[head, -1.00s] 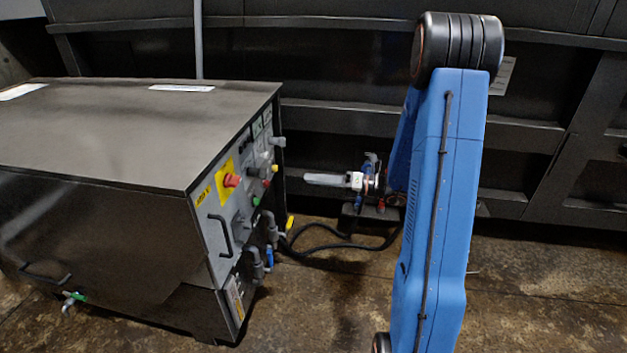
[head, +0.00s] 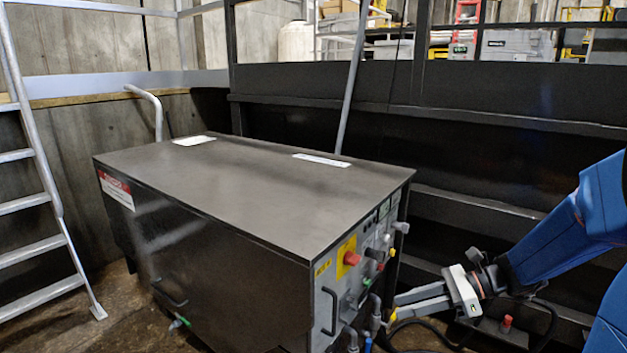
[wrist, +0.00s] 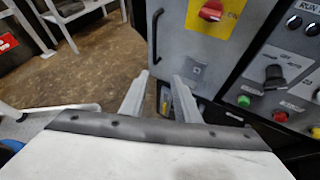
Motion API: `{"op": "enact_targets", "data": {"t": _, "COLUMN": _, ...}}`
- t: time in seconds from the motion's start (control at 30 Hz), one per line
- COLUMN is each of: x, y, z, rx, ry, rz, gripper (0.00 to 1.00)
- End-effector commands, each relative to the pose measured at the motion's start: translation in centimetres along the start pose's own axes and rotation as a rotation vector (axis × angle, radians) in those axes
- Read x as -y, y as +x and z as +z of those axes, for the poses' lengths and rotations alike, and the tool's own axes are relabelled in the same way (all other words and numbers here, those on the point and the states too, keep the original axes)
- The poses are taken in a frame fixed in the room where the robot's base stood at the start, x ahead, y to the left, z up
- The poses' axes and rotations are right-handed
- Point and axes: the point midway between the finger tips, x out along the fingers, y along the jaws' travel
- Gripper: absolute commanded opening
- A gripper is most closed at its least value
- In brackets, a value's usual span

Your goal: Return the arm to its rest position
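My gripper (head: 396,303) is at the lower right of the head view, at the end of my blue arm. It points left, toward the front panel of the dark cabinet (head: 265,195). In the wrist view, my gripper (wrist: 160,76) shows two grey fingers with a gap between them and nothing held. The grey control panel (wrist: 225,70) lies beyond the fingers. It carries a red switch on a yellow plate (wrist: 211,10), a black selector knob (wrist: 273,76) and green and red buttons. I cannot tell the exact distance from the fingertips to the panel.
A black hose (head: 425,326) runs below my gripper. The dark ribbed wall (head: 470,160) stands behind it. A metal ladder (head: 42,170) is at the far left. In the wrist view, open brown floor (wrist: 100,65) lies left of the panel.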

Motion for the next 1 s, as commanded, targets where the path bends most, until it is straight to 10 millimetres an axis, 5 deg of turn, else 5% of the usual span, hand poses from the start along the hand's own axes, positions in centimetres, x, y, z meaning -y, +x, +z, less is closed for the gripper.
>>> {"op": "enact_targets", "data": {"t": 0.2, "x": -5.8, "y": 0.5, "z": 0.1, "rx": -0.208, "ry": -0.326, "rz": 0.09, "gripper": 0.29}}
{"op": "enact_targets", "data": {"t": 0.5, "x": -11.6, "y": -0.9, "z": -1.2, "rx": -0.479, "ry": -0.778, "rz": 0.22, "gripper": 0.29}}
{"op": "enact_targets", "data": {"t": 1.0, "x": -16.9, "y": -6.9, "z": -2.5, "rx": -0.926, "ry": -1.526, "rz": 0.458, "gripper": 0.29}}
